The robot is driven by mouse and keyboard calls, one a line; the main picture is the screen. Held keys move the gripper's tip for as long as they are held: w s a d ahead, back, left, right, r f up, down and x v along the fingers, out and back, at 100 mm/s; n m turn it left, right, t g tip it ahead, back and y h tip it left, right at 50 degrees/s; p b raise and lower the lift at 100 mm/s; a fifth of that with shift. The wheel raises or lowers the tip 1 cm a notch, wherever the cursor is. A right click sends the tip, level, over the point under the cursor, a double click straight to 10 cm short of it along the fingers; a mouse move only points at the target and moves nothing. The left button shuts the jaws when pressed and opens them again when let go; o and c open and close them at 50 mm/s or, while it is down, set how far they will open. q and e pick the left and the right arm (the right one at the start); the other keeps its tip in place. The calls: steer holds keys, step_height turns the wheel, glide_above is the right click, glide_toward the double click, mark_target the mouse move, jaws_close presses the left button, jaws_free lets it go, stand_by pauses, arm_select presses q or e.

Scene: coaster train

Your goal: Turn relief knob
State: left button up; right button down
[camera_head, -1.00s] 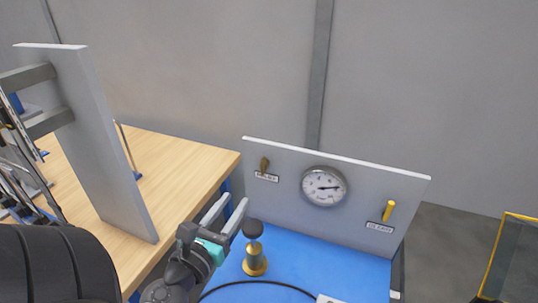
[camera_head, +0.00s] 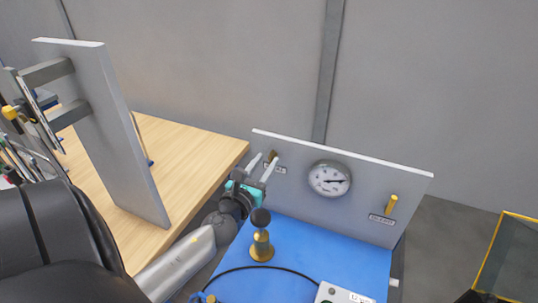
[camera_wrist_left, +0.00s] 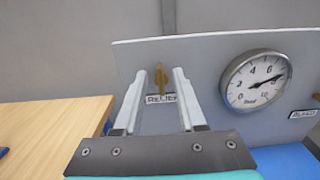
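The brass relief knob (camera_head: 271,156) sits on the left of the grey panel (camera_head: 300,208), above a label reading RELIEF. In the left wrist view the knob (camera_wrist_left: 160,80) stands upright, between the two fingers and a little beyond them. My left gripper (camera_head: 263,166) is open in front of the knob, and its fingers partly cover the knob and label in the head view. No finger clearly touches the knob. A round pressure gauge (camera_head: 330,178) is right of it.
A yellow bleed knob (camera_head: 391,205) is on the panel's right. A brass post with a black ball (camera_head: 261,240) stands on the blue bench (camera_head: 300,265) below my left gripper. A wooden table (camera_head: 190,165) with an upright grey board (camera_head: 120,140) is at left.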

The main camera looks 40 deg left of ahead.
mark_target(273, 157)
arm_select(q)
steer(key=shift+x, duration=1.35)
steer(key=shift+c, duration=0.3)
jaws_close()
